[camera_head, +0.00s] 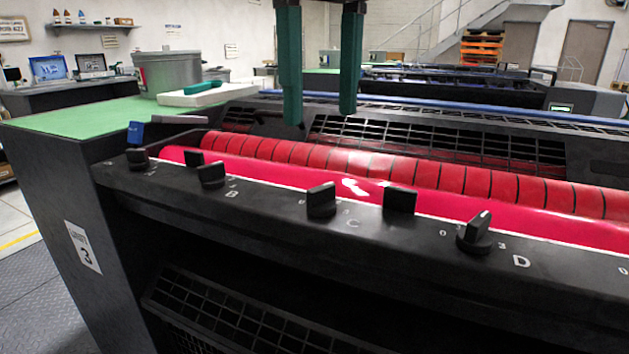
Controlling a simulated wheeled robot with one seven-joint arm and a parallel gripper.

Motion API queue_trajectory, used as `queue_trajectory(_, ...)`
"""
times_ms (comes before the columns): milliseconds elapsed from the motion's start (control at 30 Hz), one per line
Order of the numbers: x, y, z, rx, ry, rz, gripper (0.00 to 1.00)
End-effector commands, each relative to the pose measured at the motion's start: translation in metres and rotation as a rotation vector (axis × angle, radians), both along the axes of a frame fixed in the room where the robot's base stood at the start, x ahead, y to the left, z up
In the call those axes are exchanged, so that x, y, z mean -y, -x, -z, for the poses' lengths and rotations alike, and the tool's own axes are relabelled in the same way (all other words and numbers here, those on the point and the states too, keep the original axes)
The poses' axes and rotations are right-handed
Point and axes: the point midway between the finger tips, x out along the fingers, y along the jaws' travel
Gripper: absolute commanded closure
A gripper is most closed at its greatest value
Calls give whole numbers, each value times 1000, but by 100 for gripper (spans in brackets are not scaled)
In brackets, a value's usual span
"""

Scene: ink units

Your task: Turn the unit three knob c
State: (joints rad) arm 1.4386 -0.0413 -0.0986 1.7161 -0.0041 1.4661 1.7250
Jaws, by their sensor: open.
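The unit carries a "3" label (82,246) on its side panel. Knob C (321,200) is a black knob on the front rail, standing by the white letter C, with small scale marks beside it. My gripper (320,117) hangs from the top of the picture with two dark green fingers apart and nothing between them. Its fingertips show above knob C in the picture, clear of it.
Knob B (210,174) stands to the left on the rail, and knob D (475,233) to the right. The red ink roller (440,176) runs behind them. A grey pot (167,72) and a white tray (207,95) stand on the green top.

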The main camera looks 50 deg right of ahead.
Motion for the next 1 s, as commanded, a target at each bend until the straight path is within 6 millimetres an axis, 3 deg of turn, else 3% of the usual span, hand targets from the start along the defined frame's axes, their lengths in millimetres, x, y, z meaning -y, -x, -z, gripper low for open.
queue_trajectory(300, -1, 0, 61, 0, -5, -3, 25)
queue_trajectory(500, -1, 0, 84, 0, -3, -3, 25)
queue_trajectory(900, 0, -1, 90, 0, 0, -5, 25)
queue_trajectory(1000, 0, -1, 90, 0, 0, -5, 36)
